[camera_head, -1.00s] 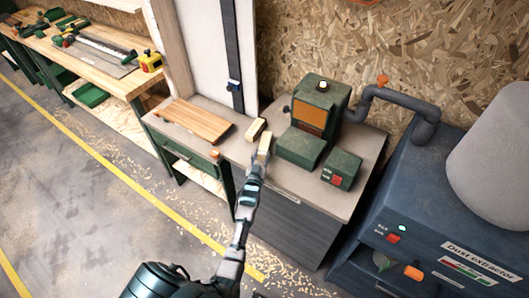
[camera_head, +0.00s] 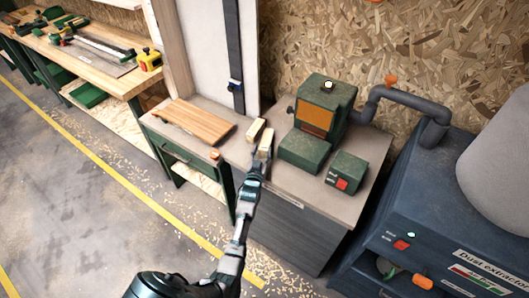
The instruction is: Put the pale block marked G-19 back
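My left gripper (camera_head: 261,156) reaches over the grey-brown bench top (camera_head: 290,182). Its fingers are around a pale block (camera_head: 266,138) that sticks out past the fingertips, and it looks shut on it. A second pale block (camera_head: 257,131) lies just behind and to the left, very close to the held one. I cannot read any marking on either block, so I cannot tell which is G-19. Whether the held block touches the bench is unclear. My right gripper is not in view.
A green machine (camera_head: 321,108) with an orange window and a small green box (camera_head: 348,171) with a red switch stand right of the gripper. A slatted wooden board (camera_head: 198,122) lies to the left. A blue dust extractor (camera_head: 420,225) stands at the right.

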